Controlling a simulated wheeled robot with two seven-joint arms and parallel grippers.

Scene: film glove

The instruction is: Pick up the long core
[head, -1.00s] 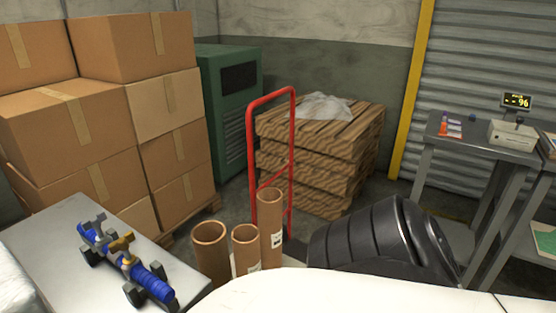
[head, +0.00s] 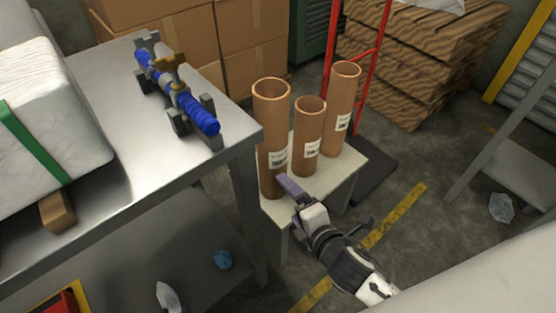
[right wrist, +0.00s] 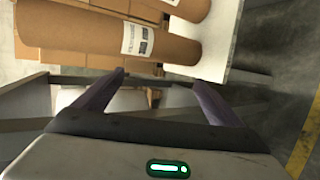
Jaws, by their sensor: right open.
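Three brown cardboard cores stand upright on a small pale stand (head: 345,172): a wide left core (head: 271,130), a shorter middle core (head: 309,145) and a tall, slimmer right core (head: 342,115). Each has a white label. My right gripper (head: 287,186) is low in front of the left and middle cores in the head view; one purple finger shows clearly. In the right wrist view the gripper (right wrist: 160,77) is open with nothing between its fingers. A labelled core (right wrist: 90,38) lies across that view just beyond the fingertips; I cannot tell if they touch. My left gripper is out of view.
A grey metal table (head: 110,185) at left holds a blue tool-like object (head: 178,90) and a white wrapped block (head: 45,110). A red hand truck (head: 372,90) stands behind the cores. Cardboard boxes (head: 245,45) and stacked wood-grained blocks (head: 420,60) are behind.

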